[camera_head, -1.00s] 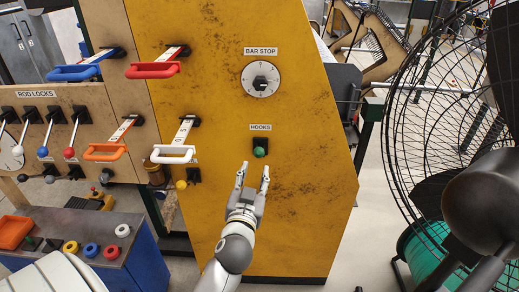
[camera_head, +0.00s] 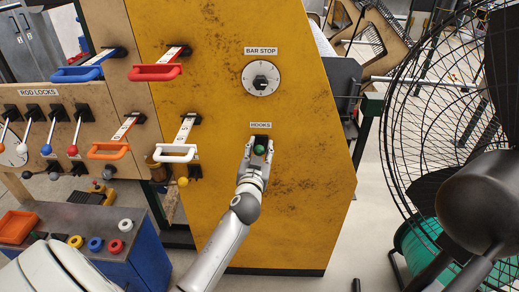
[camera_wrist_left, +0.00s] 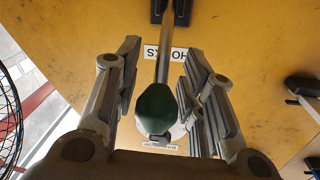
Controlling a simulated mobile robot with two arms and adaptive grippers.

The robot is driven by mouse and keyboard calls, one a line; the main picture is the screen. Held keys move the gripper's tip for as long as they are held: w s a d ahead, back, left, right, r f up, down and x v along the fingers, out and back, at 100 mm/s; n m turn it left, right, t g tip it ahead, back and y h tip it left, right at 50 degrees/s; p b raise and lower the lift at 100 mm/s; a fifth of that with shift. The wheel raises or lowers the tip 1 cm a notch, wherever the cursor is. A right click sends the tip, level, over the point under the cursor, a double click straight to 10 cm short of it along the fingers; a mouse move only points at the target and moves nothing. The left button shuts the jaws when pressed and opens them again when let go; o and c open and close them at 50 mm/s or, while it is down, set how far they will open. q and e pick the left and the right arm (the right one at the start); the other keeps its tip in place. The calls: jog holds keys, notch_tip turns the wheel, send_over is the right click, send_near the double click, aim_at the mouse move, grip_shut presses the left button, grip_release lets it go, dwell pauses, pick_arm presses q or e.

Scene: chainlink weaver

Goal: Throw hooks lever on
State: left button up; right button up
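The hooks lever has a green knob (camera_head: 259,150) and sits under the HOOKS label (camera_head: 260,125) on the yellow panel (camera_head: 300,200). My left gripper (camera_head: 258,147) is at the lever, with one finger on each side of the knob. In the left wrist view the green knob (camera_wrist_left: 159,108) and its metal shaft stand between the two open fingers, with a gap on both sides. The shaft runs up to a dark mount (camera_wrist_left: 170,12) on the panel. My right gripper is not in view.
The bar stop dial (camera_head: 261,78) is above the lever. White (camera_head: 176,153), orange (camera_head: 108,151) and red (camera_head: 155,72) handles stick out to the left. A large black fan (camera_head: 460,130) stands close on the right.

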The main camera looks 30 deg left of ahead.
pick_arm(q)
grip_shut()
jog(key=shift+w+f, duration=0.1)
jog(key=shift+w+f, duration=0.1)
jog(key=shift+f, duration=0.05)
dwell(0.3)
